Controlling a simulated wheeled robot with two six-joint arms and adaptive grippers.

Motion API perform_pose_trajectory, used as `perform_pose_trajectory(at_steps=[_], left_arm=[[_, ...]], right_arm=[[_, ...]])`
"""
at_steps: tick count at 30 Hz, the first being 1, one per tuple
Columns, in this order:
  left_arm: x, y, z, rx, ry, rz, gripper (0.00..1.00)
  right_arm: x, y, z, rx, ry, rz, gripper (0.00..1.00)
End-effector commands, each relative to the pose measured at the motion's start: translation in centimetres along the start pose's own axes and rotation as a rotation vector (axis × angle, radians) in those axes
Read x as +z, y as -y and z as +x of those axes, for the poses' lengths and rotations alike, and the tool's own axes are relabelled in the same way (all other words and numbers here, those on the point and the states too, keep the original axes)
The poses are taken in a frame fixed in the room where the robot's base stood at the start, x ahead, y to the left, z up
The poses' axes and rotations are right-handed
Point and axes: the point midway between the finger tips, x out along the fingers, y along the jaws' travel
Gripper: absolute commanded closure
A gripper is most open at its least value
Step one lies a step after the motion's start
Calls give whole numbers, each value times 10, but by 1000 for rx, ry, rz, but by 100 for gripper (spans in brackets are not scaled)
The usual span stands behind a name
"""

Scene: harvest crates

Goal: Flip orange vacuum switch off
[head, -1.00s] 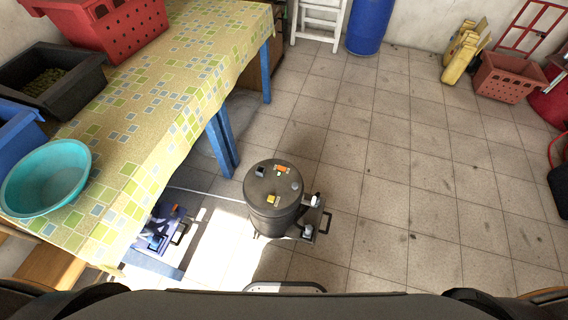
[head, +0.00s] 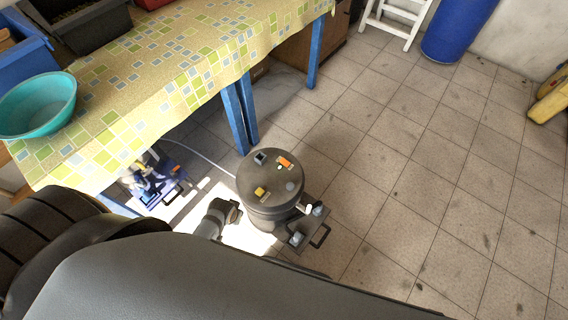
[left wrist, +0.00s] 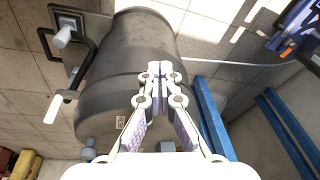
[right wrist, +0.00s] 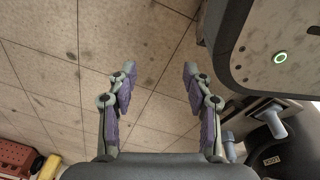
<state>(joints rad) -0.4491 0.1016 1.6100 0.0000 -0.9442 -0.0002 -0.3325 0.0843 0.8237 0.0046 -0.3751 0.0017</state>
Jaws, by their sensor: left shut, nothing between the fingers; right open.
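A dark grey round vacuum (head: 268,205) stands on the floor beside the table. On its lid is an orange switch (head: 285,162), with a yellow one and a dark one near it; the orange switch's position is too small to tell. My left gripper (left wrist: 154,70) is shut and empty in front of the vacuum's side wall (left wrist: 130,60) in the left wrist view; whether it touches is unclear. The lid switches are hidden there. My right gripper (right wrist: 159,70) is open and empty above floor tiles. Part of the vacuum (right wrist: 290,150) shows at its lower right.
A table (head: 175,75) with a patterned cloth carries a turquoise bowl (head: 38,105) and crates. A blue-and-black device (head: 155,182) lies under its edge. A blue barrel (head: 458,28) and white stool (head: 395,20) stand behind. Floor right of the vacuum is clear.

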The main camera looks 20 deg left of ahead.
Motion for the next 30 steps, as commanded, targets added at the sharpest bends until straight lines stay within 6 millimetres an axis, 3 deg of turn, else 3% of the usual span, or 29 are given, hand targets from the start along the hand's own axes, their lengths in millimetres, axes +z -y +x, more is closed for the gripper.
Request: perform_pose_trajectory(at_steps=[1, 8, 12, 18, 21, 24, 30], left_arm=[[-13, -2, -4, 0, -20, 3, 100], [-62, -11, -66, 18, -101, 35, 100], [-116, -28, -93, 69, -260, 124, 100], [-191, -49, -94, 116, -487, 240, 100], [-214, -55, -92, 120, -559, 270, 100], [-224, -57, -92, 121, -595, 283, 100], [-226, -58, -92, 120, -601, 285, 100]], right_arm=[[-3, 1, 19, 0, -3, 0, 49], [-17, 4, 47, 0, -8, 1, 49], [-26, 5, 64, 0, -13, 1, 49], [-30, 5, 64, 0, -13, 1, 49], [-30, 5, 64, 0, -13, 1, 49], [-31, 5, 64, 0, -13, 1, 49], [-31, 5, 64, 0, -13, 1, 49]])
